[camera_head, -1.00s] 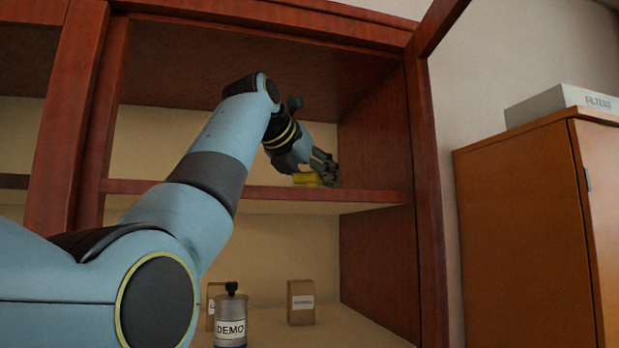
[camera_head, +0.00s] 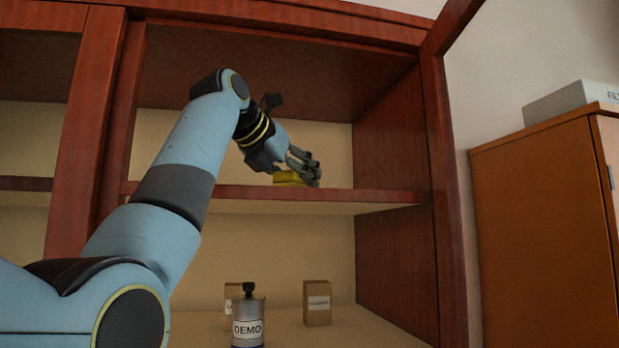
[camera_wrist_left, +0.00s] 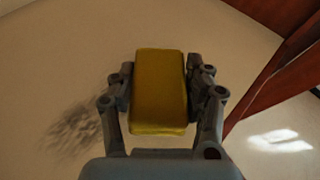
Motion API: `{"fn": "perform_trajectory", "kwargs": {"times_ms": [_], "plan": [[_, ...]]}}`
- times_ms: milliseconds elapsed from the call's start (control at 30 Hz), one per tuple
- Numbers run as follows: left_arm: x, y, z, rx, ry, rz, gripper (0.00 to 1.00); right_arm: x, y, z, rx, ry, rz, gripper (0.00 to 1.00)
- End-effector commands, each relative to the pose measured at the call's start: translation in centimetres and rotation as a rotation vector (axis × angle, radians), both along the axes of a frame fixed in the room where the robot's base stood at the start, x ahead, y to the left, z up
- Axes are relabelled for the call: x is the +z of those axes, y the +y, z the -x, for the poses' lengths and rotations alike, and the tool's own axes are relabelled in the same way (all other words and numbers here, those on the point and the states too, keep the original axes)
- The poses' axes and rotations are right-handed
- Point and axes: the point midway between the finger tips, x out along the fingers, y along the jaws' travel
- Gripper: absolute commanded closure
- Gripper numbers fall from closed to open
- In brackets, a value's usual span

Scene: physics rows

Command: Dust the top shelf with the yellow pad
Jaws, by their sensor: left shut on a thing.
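The yellow pad (camera_head: 288,178) is at the top shelf (camera_head: 240,192) in the head view, partly hidden by my gripper. My left gripper (camera_head: 306,170) is shut on it. In the left wrist view the pad (camera_wrist_left: 159,90) is a yellow block between the two dark fingers of my left gripper (camera_wrist_left: 160,95), with a finger on each side. A grey smudge of dust (camera_wrist_left: 72,128) lies on the pale surface left of the pad. Whether the pad touches the shelf is hard to tell. My right gripper is not in view.
The shelf's right side wall (camera_head: 392,130) stands beyond my gripper. On the lower shelf are a DEMO canister (camera_head: 248,322), a small brown box (camera_head: 317,303) and another box (camera_head: 232,298) partly behind the canister. A wooden cabinet (camera_head: 540,230) with a white box (camera_head: 572,101) stands at right.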

Motion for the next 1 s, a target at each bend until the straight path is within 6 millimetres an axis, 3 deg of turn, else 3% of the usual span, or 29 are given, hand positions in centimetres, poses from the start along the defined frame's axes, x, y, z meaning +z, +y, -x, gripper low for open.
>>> {"fn": "perform_trajectory", "kwargs": {"times_ms": [1000], "plan": [[0.0, 6.2, 1.8, 0.001, -0.003, 0.001, 0.85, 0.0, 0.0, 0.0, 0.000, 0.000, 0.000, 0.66]]}}
